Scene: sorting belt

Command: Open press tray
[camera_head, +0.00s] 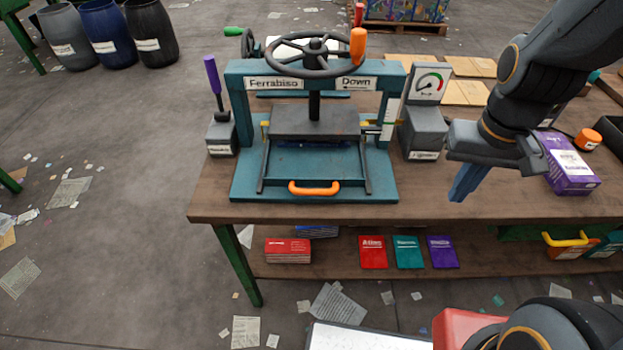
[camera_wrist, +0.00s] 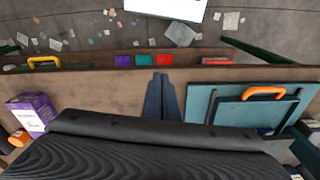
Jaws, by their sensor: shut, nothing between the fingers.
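The teal press (camera_head: 243,95) stands on the wooden table in the head view, with a black handwheel (camera_head: 315,42) on top and a dark platen (camera_head: 314,120) under its screw. The press tray (camera_head: 314,171) is at its base, with an orange handle (camera_head: 314,187) at the front edge. The tray handle also shows in the wrist view (camera_wrist: 263,92), right of my gripper. My gripper (camera_head: 458,196) is shut and empty, pointing down near the table's front edge, to the right of the tray and apart from it. It also shows in the wrist view (camera_wrist: 161,78).
A gauge box (camera_head: 423,130) stands right of the press and a purple lever (camera_head: 214,80) left of it. A purple carton (camera_head: 568,165) lies at the right. Books (camera_head: 408,252) lie on the lower shelf. The table edge before the tray is clear.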

